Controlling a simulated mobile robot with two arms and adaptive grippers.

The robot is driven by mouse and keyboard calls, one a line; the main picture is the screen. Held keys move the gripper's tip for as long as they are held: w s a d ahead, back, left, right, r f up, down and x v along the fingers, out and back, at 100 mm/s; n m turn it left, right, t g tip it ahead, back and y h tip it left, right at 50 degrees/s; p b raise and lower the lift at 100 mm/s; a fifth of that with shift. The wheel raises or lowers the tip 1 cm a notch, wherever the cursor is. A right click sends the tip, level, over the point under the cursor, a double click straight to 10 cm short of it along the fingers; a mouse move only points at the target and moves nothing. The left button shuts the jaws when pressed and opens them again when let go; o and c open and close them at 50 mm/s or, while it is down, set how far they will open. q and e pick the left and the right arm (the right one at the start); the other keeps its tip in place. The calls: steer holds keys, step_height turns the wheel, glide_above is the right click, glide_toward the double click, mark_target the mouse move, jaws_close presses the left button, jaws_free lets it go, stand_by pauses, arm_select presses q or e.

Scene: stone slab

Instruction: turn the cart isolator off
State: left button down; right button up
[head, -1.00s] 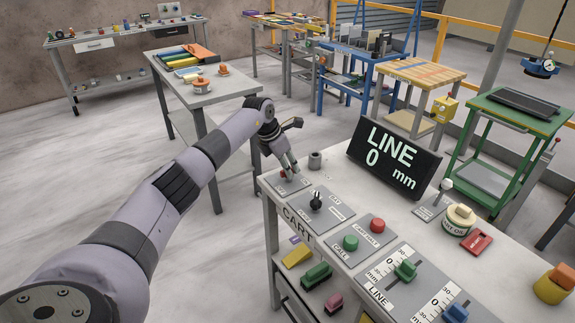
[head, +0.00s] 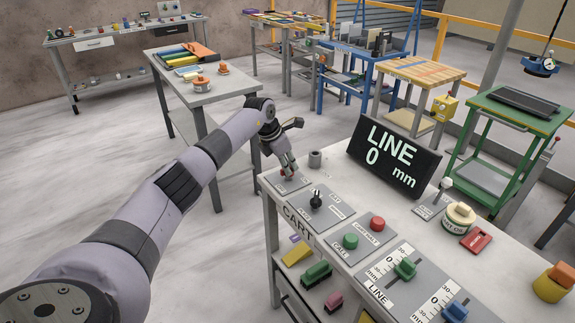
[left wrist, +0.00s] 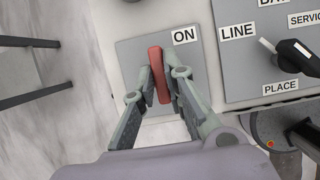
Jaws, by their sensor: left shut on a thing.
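The cart isolator is a red bar handle (left wrist: 157,62) on a grey plate (left wrist: 133,57) in the left wrist view. The handle lies nearly along the picture's vertical, tilted slightly. A white ON label (left wrist: 184,36) is right of its upper end; any other label on this plate is hidden or out of view. My left gripper (left wrist: 161,75) has a finger on each side of the handle and is shut on it. In the head view my left gripper (head: 289,174) is at the plate on the near left corner of the table, covering most of the handle. My right gripper is not in view.
A black selector knob (head: 316,199) stands on the neighbouring plate, close to the right. A grey cylinder (head: 315,158) stands just behind. Green CALL (head: 350,241) and red (head: 377,223) buttons are farther right. The LINE display (head: 394,157) stands behind them.

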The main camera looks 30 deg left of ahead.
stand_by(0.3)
arm_select(q)
steer(key=shift+r+n+y+p, duration=0.15)
steer(key=shift+n+y+p, duration=0.25)
steer(key=shift+n+p, duration=0.35)
steer(key=n+y+p, duration=0.1)
steer(key=n, duration=0.1)
steer(key=shift+d+n, duration=0.1)
steer(key=shift+n, duration=0.25)
steer(key=n+y, duration=0.1)
steer(key=n, duration=0.2)
steer(key=shift+d+n, duration=0.1)
steer(key=shift+n, duration=0.2)
steer(key=shift+n+y, duration=0.5)
steer(key=shift+n, duration=0.4)
steer(key=n, duration=0.1)
steer(key=n+y+b, duration=0.1)
steer(key=shift+w+d+f+n, duration=0.1)
steer(key=shift+f+n, duration=0.1)
steer(key=shift+n, duration=0.2)
steer(key=n+g+b, duration=0.1)
steer(key=n, duration=0.1)
steer(key=n+g+y+b, duration=0.1)
steer(key=n+b, duration=0.1)
steer(key=n, duration=0.1)
steer(key=shift+r+n, duration=0.1)
steer(key=shift+n, duration=0.3)
